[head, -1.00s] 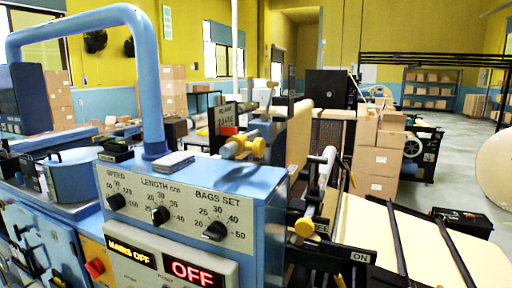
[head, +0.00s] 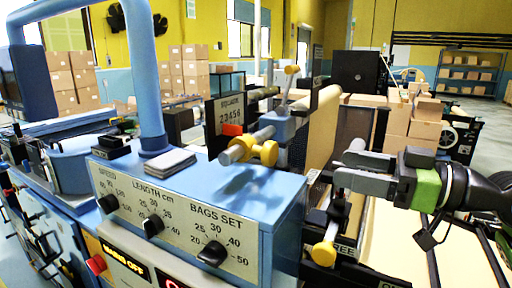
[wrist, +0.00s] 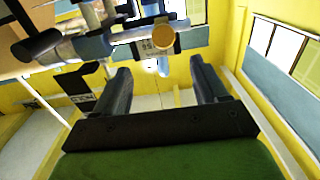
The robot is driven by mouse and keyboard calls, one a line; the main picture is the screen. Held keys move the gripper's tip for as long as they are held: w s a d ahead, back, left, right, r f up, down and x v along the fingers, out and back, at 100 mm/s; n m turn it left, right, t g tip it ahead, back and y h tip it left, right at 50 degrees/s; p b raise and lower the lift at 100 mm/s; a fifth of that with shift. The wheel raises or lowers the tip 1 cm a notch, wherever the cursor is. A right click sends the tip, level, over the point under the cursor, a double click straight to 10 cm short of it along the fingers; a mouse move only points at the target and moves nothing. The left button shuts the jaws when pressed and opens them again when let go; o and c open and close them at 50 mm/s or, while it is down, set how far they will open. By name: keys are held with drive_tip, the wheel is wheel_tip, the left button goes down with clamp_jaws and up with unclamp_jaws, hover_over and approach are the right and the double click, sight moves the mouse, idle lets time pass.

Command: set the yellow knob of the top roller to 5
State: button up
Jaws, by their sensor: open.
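A yellow knob (head: 240,150) sits on a blue-grey shaft end above the blue control box. A second yellow knob piece (head: 268,153) is just right of it. The exact setting is too small to read. My gripper (head: 340,169) is open and empty, to the right of the knobs and apart from them, pointing left. In the wrist view, a round yellow knob end (wrist: 163,37) shows beyond and above the gap between my fingertips (wrist: 158,72).
The blue control box (head: 280,220) with black dials stands in front. A lower yellow knob (head: 324,254) is by a black lever plate below my gripper. A yellow-tipped upright lever (head: 290,72) rises behind the upper knobs. The kraft roll (head: 322,125) and stacked cartons (head: 412,125) are behind.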

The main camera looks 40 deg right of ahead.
sight(274, 154)
drive_tip(key=x, duration=1.4)
drive_tip(key=shift+w+a, duration=0.15)
drive_tip(key=shift+a, duration=0.2)
clamp_jaws()
drive_tip(key=d, duration=0.2)
drive_tip(key=w+d+p, duration=0.1)
drive_tip(key=shift+w+d+r, duration=0.15)
drive_tip(key=shift+d+r, duration=0.05)
drive_tip(key=shift+d, duration=0.2)
drive_tip(key=shift+w+d+f, duration=0.1)
drive_tip(key=shift+d+f, duration=0.1)
drive_tip(key=shift+d, duration=0.2)
drive_tip(key=shift+a, duration=0.1)
unclamp_jaws()
